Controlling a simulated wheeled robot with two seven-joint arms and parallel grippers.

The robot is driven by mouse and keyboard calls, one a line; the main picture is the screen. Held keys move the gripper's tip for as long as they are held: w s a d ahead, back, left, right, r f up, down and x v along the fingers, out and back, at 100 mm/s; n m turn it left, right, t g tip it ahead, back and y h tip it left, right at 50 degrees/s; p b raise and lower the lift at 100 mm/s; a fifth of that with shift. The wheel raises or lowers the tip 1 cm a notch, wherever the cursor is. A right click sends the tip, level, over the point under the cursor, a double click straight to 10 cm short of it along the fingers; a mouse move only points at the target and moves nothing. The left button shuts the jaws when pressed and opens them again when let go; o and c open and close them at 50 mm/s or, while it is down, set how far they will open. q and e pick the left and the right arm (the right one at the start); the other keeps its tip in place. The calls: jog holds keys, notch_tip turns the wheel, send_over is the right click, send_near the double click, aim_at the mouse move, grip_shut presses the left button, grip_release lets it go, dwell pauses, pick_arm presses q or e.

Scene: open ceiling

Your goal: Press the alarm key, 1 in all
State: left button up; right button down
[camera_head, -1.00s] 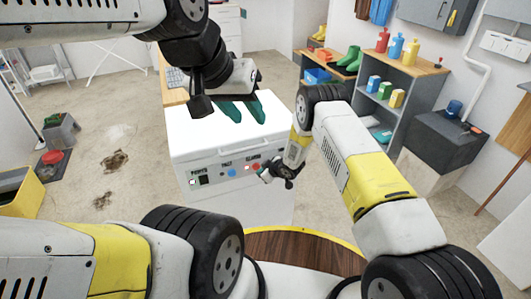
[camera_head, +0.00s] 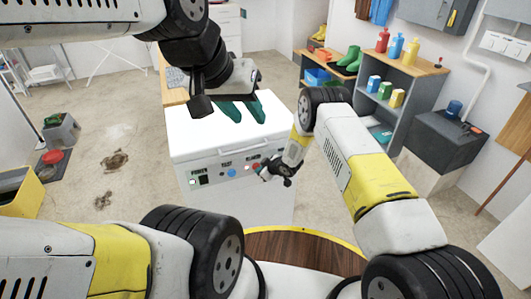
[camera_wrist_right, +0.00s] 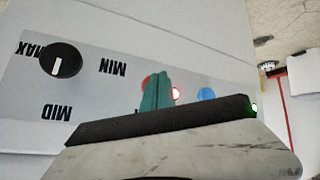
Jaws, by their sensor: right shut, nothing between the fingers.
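The white machine (camera_head: 225,125) has a front panel with a black power switch (camera_head: 202,180), a blue button (camera_head: 232,173) and a red button (camera_head: 256,166) under the alarm label. My right gripper (camera_head: 263,172) is at the panel's right end, by the red button. In the right wrist view its green fingers (camera_wrist_right: 156,92) are together and empty, partly covering the red button (camera_wrist_right: 147,81). A small red lamp (camera_wrist_right: 176,93) glows beside them. Whether the fingertips touch the button cannot be told. My left gripper (camera_head: 243,111) hangs above the machine's lid, fingers apart and empty.
In the right wrist view a black dial (camera_wrist_right: 52,66) sits beside the buttons, along with a blue button (camera_wrist_right: 206,94) and a green lamp (camera_wrist_right: 253,107). A shelf (camera_head: 392,100) with bottles stands right of the machine.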

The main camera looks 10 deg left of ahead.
jog(key=shift+w+a, duration=0.15)
jog(key=shift+w, duration=0.05)
dwell(0.6)
jog(key=shift+s+d, duration=0.45)
jog(key=shift+s, duration=0.25)
jog(key=shift+s+d, duration=0.75)
jog(key=shift+s, duration=0.3)
jog(key=shift+s+d, duration=0.7)
jog(key=shift+s, duration=0.3)
